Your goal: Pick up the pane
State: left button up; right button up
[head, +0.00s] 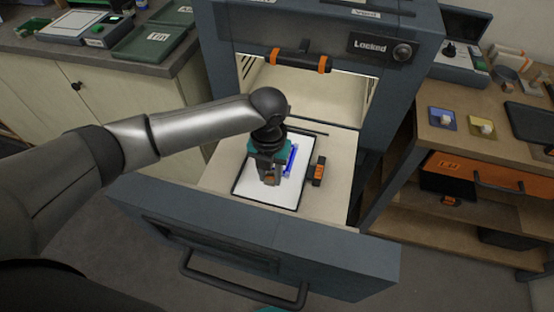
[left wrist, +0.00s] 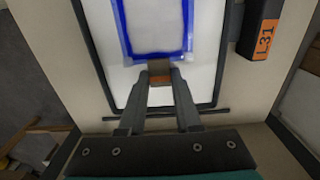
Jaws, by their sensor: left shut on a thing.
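The pane (left wrist: 187,30) has a blue border around a pale centre. In the head view its blue edge (head: 291,160) shows beside my left gripper (head: 270,180), which hides much of the rest. The pane is over a white, black-framed panel (head: 285,198) in the pulled-out drawer; I cannot tell whether it touches the panel. In the left wrist view my left gripper (left wrist: 160,80) is shut on a small brown and orange tab (left wrist: 160,72) at the pane's near edge.
An orange-marked black block (head: 317,171) labelled L31 stands right of the panel. The drawer front (head: 330,258) rises on the near side. A cabinet marked Locked (head: 370,47) stands behind. A side table (head: 450,120) at right holds blue and yellow squares.

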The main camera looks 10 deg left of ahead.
pick_arm(q)
grip_shut()
notch_tip(320, 180, up, 23)
jog(key=p, duration=0.7)
dwell(0.5)
